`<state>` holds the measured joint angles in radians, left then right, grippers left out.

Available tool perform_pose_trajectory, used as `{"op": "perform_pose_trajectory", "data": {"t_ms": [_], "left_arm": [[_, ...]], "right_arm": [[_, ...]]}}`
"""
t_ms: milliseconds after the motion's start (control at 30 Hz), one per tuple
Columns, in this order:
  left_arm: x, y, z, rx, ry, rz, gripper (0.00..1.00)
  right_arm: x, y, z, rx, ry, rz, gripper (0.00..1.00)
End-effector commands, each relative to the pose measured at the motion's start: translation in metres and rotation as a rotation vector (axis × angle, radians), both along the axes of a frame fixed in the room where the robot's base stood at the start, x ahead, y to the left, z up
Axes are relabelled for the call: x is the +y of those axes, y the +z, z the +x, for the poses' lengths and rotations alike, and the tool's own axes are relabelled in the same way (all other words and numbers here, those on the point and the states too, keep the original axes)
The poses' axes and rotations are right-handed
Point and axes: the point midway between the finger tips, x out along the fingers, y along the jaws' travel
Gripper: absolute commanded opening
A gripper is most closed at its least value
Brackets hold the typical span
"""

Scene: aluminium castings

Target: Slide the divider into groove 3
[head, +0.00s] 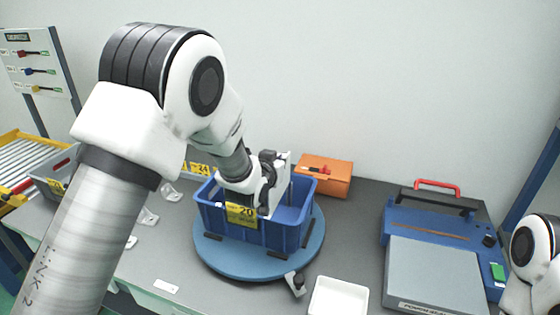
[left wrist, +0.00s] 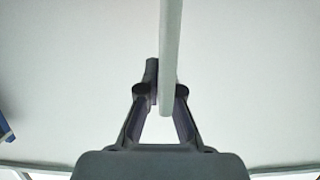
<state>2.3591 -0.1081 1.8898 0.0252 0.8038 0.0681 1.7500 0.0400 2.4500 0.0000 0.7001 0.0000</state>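My left gripper (head: 268,176) reaches down over the blue bin (head: 275,238). It is shut on the divider (head: 281,178), a thin pale panel that stands upright. In the left wrist view the divider (left wrist: 171,45) shows edge-on between the two fingers (left wrist: 160,92). In the head view its lower part is down at the bin's opening, with the gripper and wrist in front of part of it. The grooves are hidden, so I cannot tell whether it sits in one. My right gripper is not in view.
The bin, with a yellow label reading 20, stands on a round blue turntable (head: 222,262). An orange box (head: 325,178) is behind it, a white tray (head: 338,297) in front. A blue-grey case (head: 435,270) is at right. Metal brackets (head: 148,217) lie at left.

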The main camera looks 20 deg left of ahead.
Motion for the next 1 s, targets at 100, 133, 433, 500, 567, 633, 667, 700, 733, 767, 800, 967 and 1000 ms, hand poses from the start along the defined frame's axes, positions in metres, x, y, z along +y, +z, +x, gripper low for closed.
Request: {"op": "perform_pose_trajectory", "data": {"t_ms": [100,133,433,500,567,633,667,700,733,767,800,967,1000], "left_arm": [[0.000,-0.004,0.000,0.000,0.000,0.000,0.00],[0.000,-0.005,0.000,0.000,0.000,0.000,0.00],[0.000,-0.012,0.000,0.000,0.000,0.000,0.00],[0.000,-0.014,0.000,0.000,0.000,0.000,0.00],[0.000,-0.016,0.000,0.000,0.000,0.000,0.00],[0.000,-0.017,0.000,0.000,0.000,0.000,0.00],[0.000,-0.018,0.000,0.000,0.000,0.000,0.00],[0.000,-0.019,0.000,0.000,0.000,0.000,0.00],[0.000,-0.020,0.000,0.000,0.000,0.000,0.00],[0.000,-0.021,0.000,0.000,0.000,0.000,0.00],[0.000,-0.022,0.000,0.000,0.000,0.000,0.00],[0.000,-0.026,0.000,0.000,0.000,0.000,0.00],[0.000,-0.027,0.000,0.000,0.000,0.000,0.00]], "right_arm": [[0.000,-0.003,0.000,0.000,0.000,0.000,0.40],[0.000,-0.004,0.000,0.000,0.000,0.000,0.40],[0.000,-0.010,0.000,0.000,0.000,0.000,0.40],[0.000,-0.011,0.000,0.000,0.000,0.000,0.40],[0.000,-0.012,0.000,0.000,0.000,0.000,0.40],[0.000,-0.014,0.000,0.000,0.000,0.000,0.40],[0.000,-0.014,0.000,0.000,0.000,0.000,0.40],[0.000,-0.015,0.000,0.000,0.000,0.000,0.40],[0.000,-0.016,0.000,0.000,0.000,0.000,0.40],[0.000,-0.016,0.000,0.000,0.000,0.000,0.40],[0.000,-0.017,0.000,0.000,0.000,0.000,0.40],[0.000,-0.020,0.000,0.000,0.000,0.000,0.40],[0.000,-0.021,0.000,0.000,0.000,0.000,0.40]]}}
